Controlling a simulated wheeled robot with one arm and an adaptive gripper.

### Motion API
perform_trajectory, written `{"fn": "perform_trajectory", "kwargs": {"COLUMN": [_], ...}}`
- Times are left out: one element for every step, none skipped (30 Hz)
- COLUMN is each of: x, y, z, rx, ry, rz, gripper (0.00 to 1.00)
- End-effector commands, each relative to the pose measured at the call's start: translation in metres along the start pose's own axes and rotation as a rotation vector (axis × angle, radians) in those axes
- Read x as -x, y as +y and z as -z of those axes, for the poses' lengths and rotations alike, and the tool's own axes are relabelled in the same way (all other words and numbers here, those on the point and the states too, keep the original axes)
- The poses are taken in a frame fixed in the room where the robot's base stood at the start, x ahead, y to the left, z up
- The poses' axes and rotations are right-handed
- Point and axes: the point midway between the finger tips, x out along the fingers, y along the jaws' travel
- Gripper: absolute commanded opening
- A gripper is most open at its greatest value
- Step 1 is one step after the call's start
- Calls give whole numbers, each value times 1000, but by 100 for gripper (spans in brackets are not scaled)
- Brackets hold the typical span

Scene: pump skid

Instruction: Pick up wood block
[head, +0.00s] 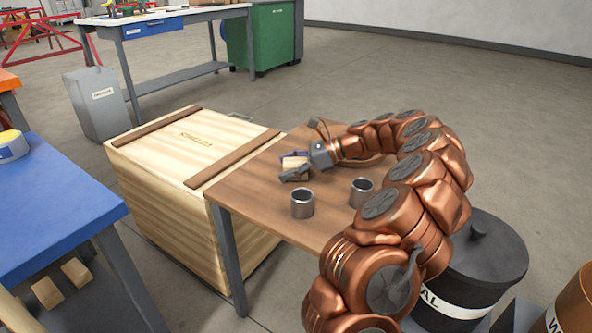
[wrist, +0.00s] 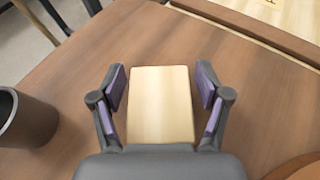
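The wood block (wrist: 160,104) is a pale, rectangular block on the brown table (wrist: 255,75). In the wrist view it lies between the two purple-padded fingers of my gripper (wrist: 161,92), with a narrow gap visible on each side. My gripper is open around the block and does not appear to touch it. In the head view, my gripper (head: 293,166) is low over the table, and the block (head: 296,162) shows partly behind the fingers.
Two grey metal cups (head: 303,203) and (head: 361,191) stand on the table near my arm; one cup (wrist: 25,118) is at the wrist view's left. A large wooden crate (head: 165,180) adjoins the table's left side. A black drum (head: 478,262) stands at right.

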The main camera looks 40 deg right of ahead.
Motion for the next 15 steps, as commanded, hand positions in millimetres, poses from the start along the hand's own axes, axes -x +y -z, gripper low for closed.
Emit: {"fn": "perform_trajectory", "kwargs": {"x": [0, 0, 0, 0, 0, 0, 0, 0, 0, 0, 0, 0, 0, 0, 0], "y": [0, 0, 0, 0, 0, 0, 0, 0, 0, 0, 0, 0, 0, 0, 0], "z": [0, 0, 0, 0, 0, 0, 0, 0, 0, 0, 0, 0, 0, 0, 0], "rx": [0, 0, 0, 0, 0, 0, 1, 0, 1, 1, 1, 1, 1, 1, 1], "ry": [0, 0, 0, 0, 0, 0, 0, 0, 0, 0, 0, 0, 0, 0, 0], "rz": [0, 0, 0, 0, 0, 0, 0, 0, 0, 0, 0, 0, 0, 0, 0], "gripper": [67, 64, 59, 56, 53, 49, 46, 43, 39, 35, 32, 28, 25, 25, 25]}}
